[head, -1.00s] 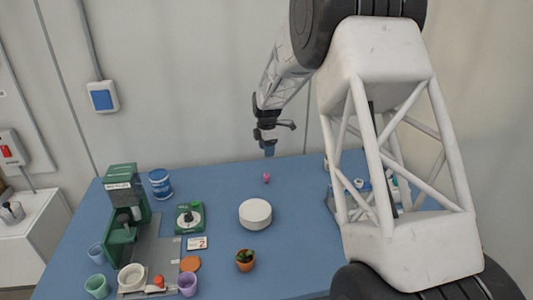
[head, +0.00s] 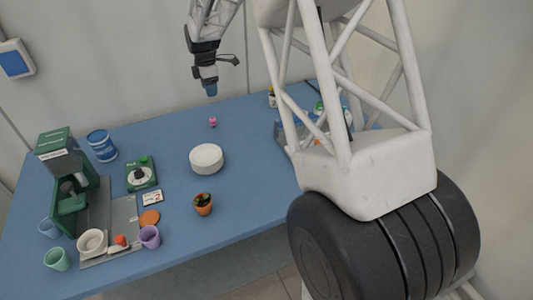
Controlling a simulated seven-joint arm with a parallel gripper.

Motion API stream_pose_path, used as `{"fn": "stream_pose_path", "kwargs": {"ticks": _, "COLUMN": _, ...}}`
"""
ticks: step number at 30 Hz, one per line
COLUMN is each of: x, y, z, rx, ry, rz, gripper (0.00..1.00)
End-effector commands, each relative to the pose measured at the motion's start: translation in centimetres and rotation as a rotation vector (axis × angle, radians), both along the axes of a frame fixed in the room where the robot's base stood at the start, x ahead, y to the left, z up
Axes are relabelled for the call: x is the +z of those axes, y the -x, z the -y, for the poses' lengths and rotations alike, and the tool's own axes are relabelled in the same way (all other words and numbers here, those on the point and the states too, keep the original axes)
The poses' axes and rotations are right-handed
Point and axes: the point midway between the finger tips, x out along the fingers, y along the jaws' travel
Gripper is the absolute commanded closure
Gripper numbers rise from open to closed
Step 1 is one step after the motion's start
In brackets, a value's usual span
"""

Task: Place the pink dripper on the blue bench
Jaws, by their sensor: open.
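The small pink dripper (head: 213,122) rests on the blue bench (head: 257,150), toward its back edge and behind the white round block. My gripper (head: 211,91) is above and just behind it in the picture, pointing down. There is a visible gap between the fingertips and the dripper. The gripper is open and holds nothing that I can see. The fingers are small in this view, and their exact height over the bench is hard to tell.
A green machine (head: 68,180), cups and a blue tin (head: 102,146) fill the left side. Bottles stand at the right, partly behind my arm. The bench's front middle is bare.

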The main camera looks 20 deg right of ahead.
Motion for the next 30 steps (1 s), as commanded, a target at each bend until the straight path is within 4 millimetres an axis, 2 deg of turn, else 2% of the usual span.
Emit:
{"fn": "stream_pose_path", "kwargs": {"ticks": 3, "x": 2.5, "y": 2.9, "z": 0.0, "rx": -0.089, "ry": -0.002, "rz": 0.015, "gripper": 0.48}}
{"fn": "stream_pose_path", "kwargs": {"ticks": 12, "x": 7.8, "y": 11.0, "z": -0.1, "rx": -0.351, "ry": -0.014, "rz": 0.05, "gripper": 0.48}}
{"fn": "stream_pose_path", "kwargs": {"ticks": 22, "x": 11.7, "y": 20.6, "z": -0.3, "rx": -0.638, "ry": -0.037, "rz": 0.086, "gripper": 0.48}}
{"fn": "stream_pose_path", "kwargs": {"ticks": 30, "x": 13.5, "y": 28.7, "z": -0.3, "rx": -0.871, "ry": -0.064, "rz": 0.114, "gripper": 0.48}}
